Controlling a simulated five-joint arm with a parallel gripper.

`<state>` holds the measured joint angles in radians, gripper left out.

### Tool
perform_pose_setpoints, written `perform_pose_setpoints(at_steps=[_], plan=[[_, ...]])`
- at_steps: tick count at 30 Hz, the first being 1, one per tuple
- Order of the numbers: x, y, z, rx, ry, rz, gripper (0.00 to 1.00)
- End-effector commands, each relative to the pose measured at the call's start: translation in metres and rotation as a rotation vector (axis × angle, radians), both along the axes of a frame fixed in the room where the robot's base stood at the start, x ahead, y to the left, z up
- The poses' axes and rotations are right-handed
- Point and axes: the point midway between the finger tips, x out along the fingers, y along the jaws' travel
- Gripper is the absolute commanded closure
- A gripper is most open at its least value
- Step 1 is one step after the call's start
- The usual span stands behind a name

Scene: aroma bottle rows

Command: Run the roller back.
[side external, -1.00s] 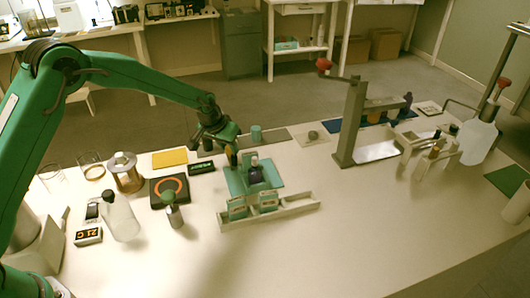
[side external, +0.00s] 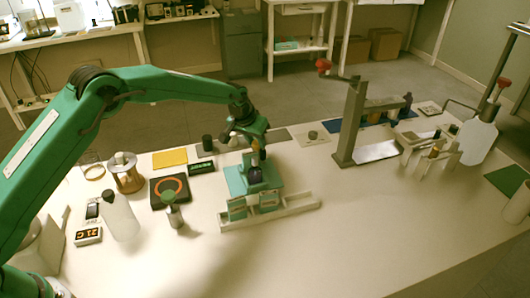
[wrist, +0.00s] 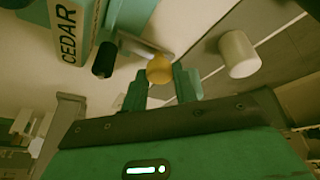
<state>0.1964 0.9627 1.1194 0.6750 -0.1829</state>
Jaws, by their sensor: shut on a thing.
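The teal fixture (side external: 268,186) stands behind the pale tray, with a dark bottle (side external: 255,175) on it. My gripper (side external: 261,150) is low over the fixture's back right part, above and right of the bottle. It is shut on a small amber knob (side external: 262,155), which I take to be the roller's. In the wrist view the rounded knob (wrist: 160,68) shows at the two teal fingertips (wrist: 161,85). The roller itself is not clearly visible behind my gripper and the bottle.
The pale tray (side external: 300,206) holds two teal boxes (side external: 268,199) in front. A grey upright stand (side external: 350,125) is to the right. An orange-ringed black pad (side external: 157,190) and a capped bottle (side external: 173,215) are to the left. The front table is clear.

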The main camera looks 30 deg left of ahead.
Motion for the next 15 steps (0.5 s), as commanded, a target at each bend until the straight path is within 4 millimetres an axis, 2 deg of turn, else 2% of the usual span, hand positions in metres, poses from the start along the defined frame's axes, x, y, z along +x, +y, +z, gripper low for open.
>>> perform_pose_setpoints(at_steps=[3,12,13,15], plan=[[0.0027,-0.0064,-0.0003,-0.002,-0.001,-0.004,1.00],[0.0039,-0.0090,-0.0002,-0.004,-0.007,-0.006,1.00],[0.0041,-0.0090,-0.0002,-0.004,-0.007,-0.006,0.66],[0.0038,-0.0084,-0.0002,-0.003,-0.006,-0.006,0.52]])
